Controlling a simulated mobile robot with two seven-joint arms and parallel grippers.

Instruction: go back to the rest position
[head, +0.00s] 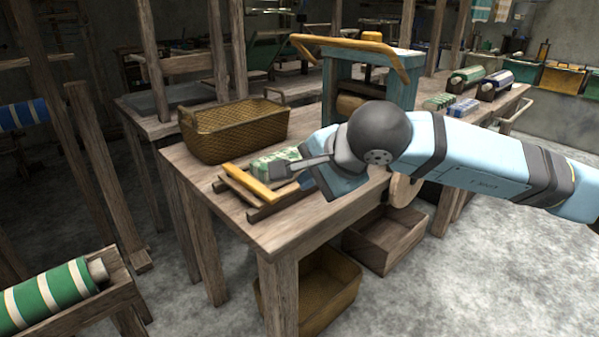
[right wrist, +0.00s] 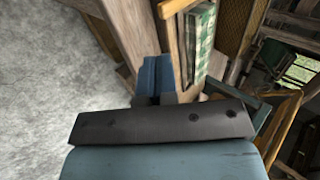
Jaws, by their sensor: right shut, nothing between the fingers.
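My right gripper (head: 293,167) reaches in from the right over the front of the wooden table (head: 225,187). Its fingers are shut with nothing between them, and they point left, close to a small wooden frame with a yellow bar (head: 250,184). Green-and-white checked cloth (head: 272,160) lies just behind the fingers; I cannot tell whether they touch it. In the right wrist view the dark gripper body covers the lower middle, with the checked cloth (right wrist: 199,52) beyond it. My left gripper is not in view.
A woven basket (head: 235,132) stands behind the frame on the table. A blue wooden stand with a yellow handle (head: 350,45) rises behind my right arm. A wooden crate (head: 385,240) and a basket (head: 325,290) sit below. The floor at the right is clear.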

